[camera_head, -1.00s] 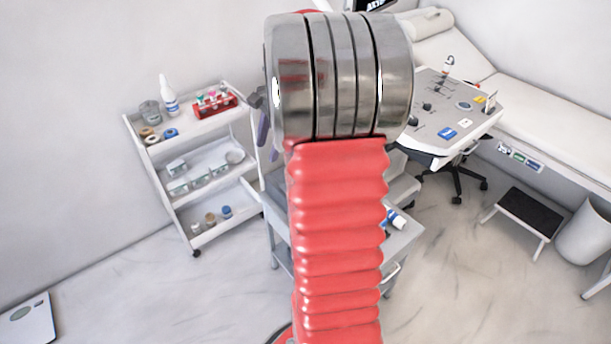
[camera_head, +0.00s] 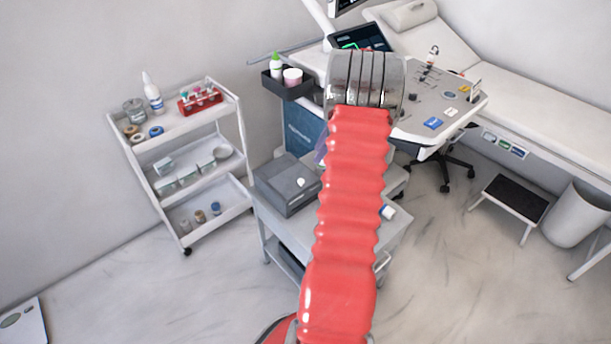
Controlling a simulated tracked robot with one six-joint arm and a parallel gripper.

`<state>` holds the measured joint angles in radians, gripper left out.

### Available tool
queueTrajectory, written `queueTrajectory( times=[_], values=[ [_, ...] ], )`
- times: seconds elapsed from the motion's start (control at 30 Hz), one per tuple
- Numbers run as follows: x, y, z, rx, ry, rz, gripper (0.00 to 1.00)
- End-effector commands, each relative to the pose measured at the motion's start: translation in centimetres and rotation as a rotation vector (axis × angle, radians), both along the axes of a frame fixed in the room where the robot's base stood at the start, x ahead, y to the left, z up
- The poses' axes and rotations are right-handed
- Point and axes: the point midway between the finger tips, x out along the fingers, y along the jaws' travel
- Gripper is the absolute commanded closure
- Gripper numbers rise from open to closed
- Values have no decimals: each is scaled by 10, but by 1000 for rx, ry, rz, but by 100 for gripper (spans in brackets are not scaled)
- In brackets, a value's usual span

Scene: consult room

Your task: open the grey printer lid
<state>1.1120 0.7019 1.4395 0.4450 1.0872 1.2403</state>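The grey printer (camera_head: 285,184) sits on the left part of a small grey cart (camera_head: 265,221), left of my red arm. Its lid looks shut, with a small pale knob-like spot on top near its right side. My arm rises across the middle of the view and covers part of the cart. Its metal end section is over the ultrasound console, up and to the right of the printer. My gripper's fingers are hidden behind the arm, so I cannot see their state.
A white shelf trolley (camera_head: 186,160) with bottles and a red tube rack stands to the left. The ultrasound console (camera_head: 432,119) and a black side tray (camera_head: 289,84) are behind the cart. A black step stool (camera_head: 516,202) and white bin (camera_head: 578,214) stand right. Floor is clear in front.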

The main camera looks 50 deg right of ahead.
Motion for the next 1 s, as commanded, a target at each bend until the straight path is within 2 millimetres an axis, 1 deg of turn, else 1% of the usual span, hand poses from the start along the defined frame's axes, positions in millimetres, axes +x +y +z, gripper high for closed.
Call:
queueTrajectory(
  times=[0.23, 0.37, 0.57, 1.0],
  values=[
    [1, 1, -3, 0, 0, 2, 62],
    [5, 3, -13, 1, 1, 2, 62],
    [14, 10, -39, 2, 2, 3, 62],
    [35, 23, -101, 1, 2, 3, 62]
  ],
)
